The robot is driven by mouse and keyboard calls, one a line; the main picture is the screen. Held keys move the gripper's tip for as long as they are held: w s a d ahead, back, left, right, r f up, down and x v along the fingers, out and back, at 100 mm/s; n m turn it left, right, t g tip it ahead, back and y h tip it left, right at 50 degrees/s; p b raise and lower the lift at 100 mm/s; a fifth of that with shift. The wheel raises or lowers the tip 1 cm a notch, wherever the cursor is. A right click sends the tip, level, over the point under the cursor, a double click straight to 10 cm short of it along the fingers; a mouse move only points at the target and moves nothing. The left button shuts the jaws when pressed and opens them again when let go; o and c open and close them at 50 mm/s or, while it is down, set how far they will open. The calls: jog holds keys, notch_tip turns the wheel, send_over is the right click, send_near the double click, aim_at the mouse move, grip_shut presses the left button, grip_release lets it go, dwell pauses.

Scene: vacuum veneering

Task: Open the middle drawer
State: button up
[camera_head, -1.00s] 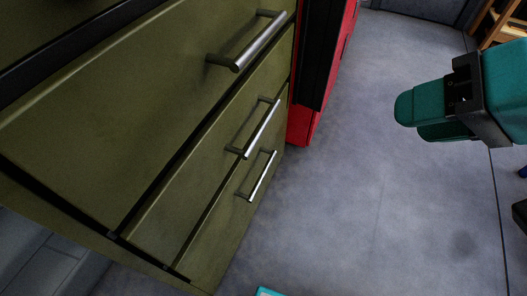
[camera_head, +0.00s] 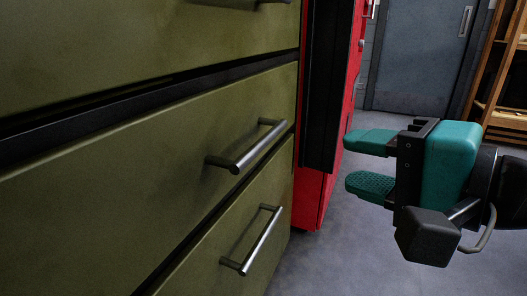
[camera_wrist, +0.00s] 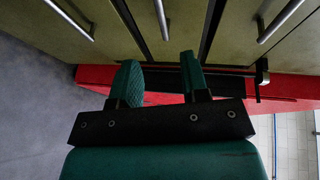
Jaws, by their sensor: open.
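An olive-green cabinet shows several drawers, each with a silver bar handle. In the head view, one drawer (camera_head: 110,185) fills the middle with its handle (camera_head: 247,150). A lower drawer (camera_head: 225,235) has its handle (camera_head: 254,240). The drawers look shut; which is the middle one is unclear. My gripper (camera_head: 358,163) is open and empty, with teal fingers pointing left, one above the other, apart from the handles. In the wrist view my gripper (camera_wrist: 159,58) frames a handle (camera_wrist: 160,18) lying ahead between its fingertips, not touching.
A red cabinet (camera_head: 312,200) with a dark side stands just right of the drawers, behind my gripper. A grey door (camera_head: 420,60) and wooden shelving (camera_head: 495,90) are at the back right. Grey floor (camera_head: 330,255) is free below my gripper.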

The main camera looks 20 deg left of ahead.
jog(key=a, duration=0.2)
jog(key=p, duration=1.3)
send_near(268, 143)
jog(key=a, duration=0.2)
jog(key=p+x, duration=0.2)
jog(key=x, duration=0.1)
jog(key=p+x, duration=0.2)
jog(key=x, duration=0.2)
jog(key=shift+w+a, duration=0.1)
jog(key=shift+w, duration=0.35)
jog(key=shift+w+a+f+p, duration=0.3)
jog(key=shift+w+a+p, duration=0.1)
jog(key=shift+a, duration=0.2)
jog(key=shift+c, duration=0.4)
grip_shut()
